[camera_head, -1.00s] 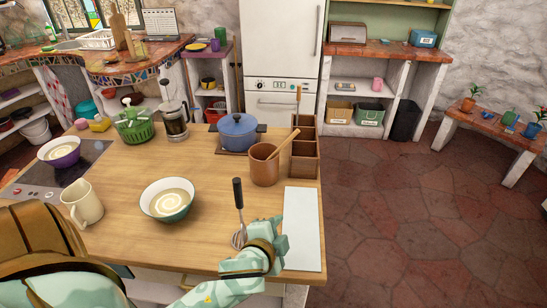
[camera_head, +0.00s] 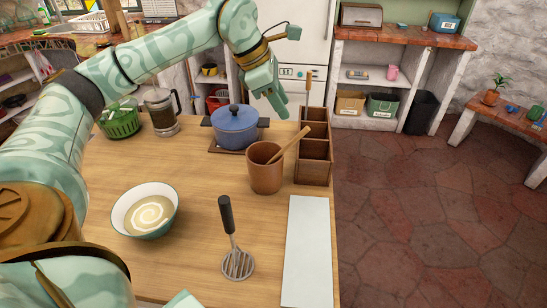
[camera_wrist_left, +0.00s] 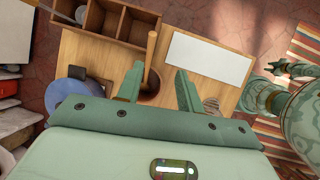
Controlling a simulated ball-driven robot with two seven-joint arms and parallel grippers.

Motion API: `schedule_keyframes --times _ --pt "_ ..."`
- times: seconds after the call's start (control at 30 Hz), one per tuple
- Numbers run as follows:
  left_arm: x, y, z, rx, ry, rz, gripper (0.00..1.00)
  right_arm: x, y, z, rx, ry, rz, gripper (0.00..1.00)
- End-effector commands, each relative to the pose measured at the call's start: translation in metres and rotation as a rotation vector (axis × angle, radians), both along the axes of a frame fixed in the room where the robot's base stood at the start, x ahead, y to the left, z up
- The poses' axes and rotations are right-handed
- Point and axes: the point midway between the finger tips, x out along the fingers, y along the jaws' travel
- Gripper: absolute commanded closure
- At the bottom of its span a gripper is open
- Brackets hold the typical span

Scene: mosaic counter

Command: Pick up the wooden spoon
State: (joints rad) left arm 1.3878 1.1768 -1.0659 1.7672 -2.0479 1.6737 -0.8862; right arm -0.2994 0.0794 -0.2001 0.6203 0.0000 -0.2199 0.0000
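The wooden spoon (camera_head: 290,146) leans in a brown crock (camera_head: 264,172), its handle tilted up to the right, its lower end hidden inside. My left gripper (camera_head: 279,106) is in the air above the back of the counter, behind and above the crock, apart from the spoon. In the left wrist view its fingers (camera_wrist_left: 158,88) are spread with nothing held, and the spoon handle (camera_wrist_left: 151,55) shows in the gap beyond them. My right arm (camera_wrist_left: 285,98) shows at the right of that view; its finger state is unclear.
A wooden compartment box (camera_head: 314,158) stands right of the crock, and a blue pot (camera_head: 236,128) behind it. The wood between bowl and crock is clear.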

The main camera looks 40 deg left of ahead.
Motion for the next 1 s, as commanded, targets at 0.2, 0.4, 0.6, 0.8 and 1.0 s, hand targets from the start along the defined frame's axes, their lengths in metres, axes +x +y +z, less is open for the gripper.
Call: schedule_keyframes --times 0.2,0.4,0.6,0.8,1.0 --pt "-0.002 0.028 -0.010 0.065 0.038 0.069 0.63 -0.003 -0.001 -0.009 -0.001 0.006 0.000 0.68" --pt "0.014 0.016 -0.056 0.063 0.041 0.065 0.63 -0.005 -0.001 -0.020 -0.001 0.012 0.000 0.68" --pt "0.027 0.007 -0.089 0.061 0.037 0.066 0.63 -0.007 -0.001 -0.027 0.000 0.016 0.000 0.68" --pt "0.031 0.004 -0.100 0.060 0.036 0.067 0.63 -0.008 0.000 -0.028 0.000 0.017 0.000 0.68" --pt "0.039 -0.002 -0.129 0.061 0.039 0.065 0.63 -0.010 0.000 -0.037 0.000 0.022 0.000 0.68"
